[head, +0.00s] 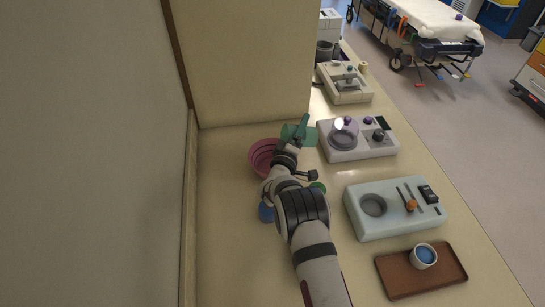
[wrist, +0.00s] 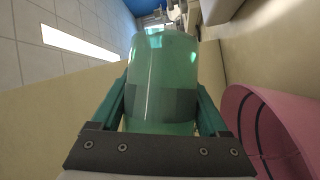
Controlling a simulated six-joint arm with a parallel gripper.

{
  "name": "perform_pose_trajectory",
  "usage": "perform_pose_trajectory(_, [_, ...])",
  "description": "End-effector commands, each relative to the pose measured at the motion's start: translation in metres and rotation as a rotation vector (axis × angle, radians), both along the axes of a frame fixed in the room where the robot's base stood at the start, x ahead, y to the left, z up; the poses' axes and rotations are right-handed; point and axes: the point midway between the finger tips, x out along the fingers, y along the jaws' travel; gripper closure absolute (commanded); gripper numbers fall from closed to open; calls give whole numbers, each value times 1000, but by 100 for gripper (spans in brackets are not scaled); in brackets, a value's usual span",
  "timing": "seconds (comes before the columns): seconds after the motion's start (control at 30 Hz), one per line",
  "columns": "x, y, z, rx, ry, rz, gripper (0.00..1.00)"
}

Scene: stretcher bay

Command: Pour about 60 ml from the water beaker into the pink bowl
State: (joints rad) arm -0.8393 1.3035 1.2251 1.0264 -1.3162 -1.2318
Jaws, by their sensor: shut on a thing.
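My gripper (wrist: 160,105) is shut on a translucent green beaker (wrist: 165,75), with one finger on each side of it. In the head view the beaker (head: 311,136) is held at the far right edge of the pink bowl (head: 256,155) and looks tipped well over to the side. The bowl stands on the counter, partly hidden by my arm; its wall (wrist: 262,125) also shows at the right of the wrist view, close to the beaker. I cannot make out a water level, a stream, or what is inside the bowl.
A blue item (head: 266,212) and a green item (head: 318,187) are mostly hidden by my arm. Grey and pale green devices (head: 352,155) (head: 355,222) line the right side. A brown tray (head: 445,282) holds a cup (head: 424,256). A partition (head: 250,60) rises behind the bowl.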

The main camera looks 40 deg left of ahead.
Motion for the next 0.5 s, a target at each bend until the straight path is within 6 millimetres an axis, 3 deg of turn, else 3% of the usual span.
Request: perform_pose_trajectory(0.5, [-4, 5, 3, -36, -38, 0, 86])
